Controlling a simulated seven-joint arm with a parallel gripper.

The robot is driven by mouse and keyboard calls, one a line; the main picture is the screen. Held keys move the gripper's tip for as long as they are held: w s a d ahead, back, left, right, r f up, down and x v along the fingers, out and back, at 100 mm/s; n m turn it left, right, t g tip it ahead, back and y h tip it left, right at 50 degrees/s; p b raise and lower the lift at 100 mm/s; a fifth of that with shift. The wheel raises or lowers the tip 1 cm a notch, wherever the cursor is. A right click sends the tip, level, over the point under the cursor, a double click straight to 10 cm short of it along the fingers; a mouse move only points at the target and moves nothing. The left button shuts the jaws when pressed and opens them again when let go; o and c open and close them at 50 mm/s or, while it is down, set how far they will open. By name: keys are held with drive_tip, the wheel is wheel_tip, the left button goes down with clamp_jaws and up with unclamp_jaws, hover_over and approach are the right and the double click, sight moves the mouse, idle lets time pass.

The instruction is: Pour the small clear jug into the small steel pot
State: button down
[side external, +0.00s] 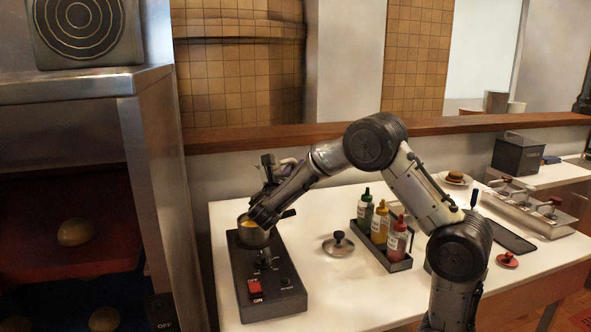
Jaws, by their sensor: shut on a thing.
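The small steel pot (257,239) stands on a black hot plate (270,290) at the left end of the white counter. Its dark handle (288,214) points right. My gripper (262,214) is low over the pot's mouth, shut on the small clear jug, which is mostly hidden by the fingers and hard to make out. An orange-yellow patch (247,224) shows at the pot's mouth, left of my fingers. I cannot tell whether it lies in the jug or in the pot.
A steel lid with a black knob (338,247) lies right of the hot plate. A black caddy (400,266) holds sauce bottles. A burger on a plate (455,179), a steel container row (530,212) and a small red lid (508,261) are farther right. The counter's front middle is clear.

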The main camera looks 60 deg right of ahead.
drive_tip(key=shift+w+f+m, duration=0.2)
drive_tip(key=shift+w+m, duration=0.05)
drive_tip(key=shift+m, duration=0.05)
drive_tip(key=shift+d+r+y, duration=0.1)
drive_tip(key=shift+d+y, duration=0.05)
drive_tip(key=shift+y, duration=0.15)
drive_tip(key=shift+s+d+r+m+g+y, duration=0.15)
drive_tip(key=shift+s+r+m, duration=0.2)
drive_tip(key=shift+r, duration=0.15)
drive_tip(key=shift+s+d+r+m+g+y, duration=0.15)
drive_tip(key=shift+s+r+m, duration=0.1)
drive_tip(key=shift+r+m, duration=0.15)
drive_tip(key=shift+s+r, duration=0.1)
drive_tip(key=shift+r, duration=0.05)
